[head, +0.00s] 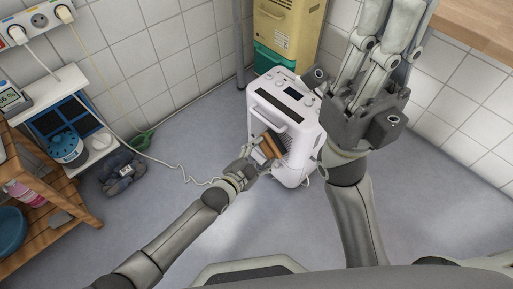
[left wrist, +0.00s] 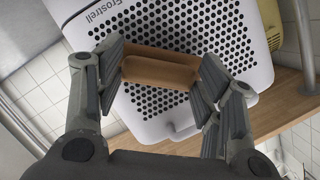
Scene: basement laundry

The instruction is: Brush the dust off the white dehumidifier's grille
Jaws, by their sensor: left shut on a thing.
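The white dehumidifier (head: 299,110) stands on the floor by the back wall in the head view. In the left wrist view its white front (left wrist: 78,14) has a grille of dark round holes (left wrist: 190,35) and the name Frostrell. My left gripper (head: 262,155) is shut on a brown wooden brush (left wrist: 160,68), held in front of the grille. Its bristles are hidden, and I cannot tell whether they touch the grille. No dust can be made out. My right gripper (head: 390,35) is raised at the upper right, empty, pointing up; its finger gap is unclear.
A white cable (head: 175,165) runs across the floor, near a green scoop-like thing (head: 142,139) and a dark bundle (head: 123,172). A wooden shelf (head: 45,212) stands at left.

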